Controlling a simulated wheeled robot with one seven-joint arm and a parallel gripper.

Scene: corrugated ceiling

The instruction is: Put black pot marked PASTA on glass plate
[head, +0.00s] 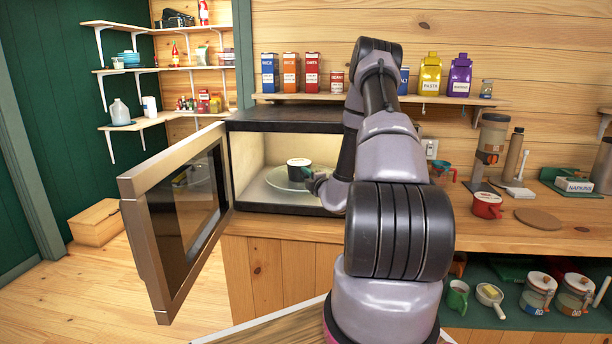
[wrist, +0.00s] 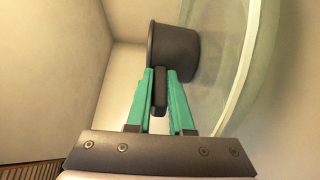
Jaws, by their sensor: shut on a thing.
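The black pot (head: 299,172) is inside the open microwave, at the glass plate (head: 275,181); I cannot read any marking on it. In the wrist view the pot (wrist: 176,52) shows its dark side and a short handle (wrist: 160,92). The clear plate (wrist: 225,95) with its pale rim curves along the right of that view. My gripper (wrist: 160,88), with teal fingers, is shut on the handle. In the head view my gripper (head: 314,183) is at the pot's right side, partly hidden by my arm. I cannot tell whether the pot's base touches the plate.
The microwave door (head: 180,215) stands wide open to the left. The microwave's walls and roof (head: 280,122) enclose the pot closely. A red mug (head: 487,205) and a round wooden board (head: 538,219) are on the counter to the right.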

